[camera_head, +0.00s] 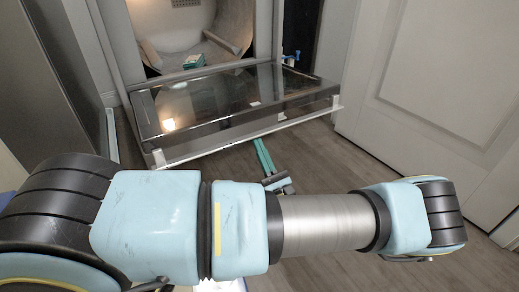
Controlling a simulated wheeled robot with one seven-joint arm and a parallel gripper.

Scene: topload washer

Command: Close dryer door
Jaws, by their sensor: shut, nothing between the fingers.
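The dryer door (235,98) is folded down open, lying roughly flat in front of the dryer with its glossy dark panel facing up. The dryer opening (205,32) behind it is uncovered and shows the pale drum inside. My gripper (259,143) has teal fingers lying close together, shut and empty. Its fingertips are at the front edge of the door, near the middle, pointing toward the dryer. I cannot tell whether they touch the door or are under its edge. My arm crosses the foreground and hides part of the floor.
A small green item (194,61) lies at the drum's mouth. A white panelled door (440,75) stands close on the right, and a grey panel (50,80) stands on the left. Wood floor (325,155) is open between the dryer door and the white door.

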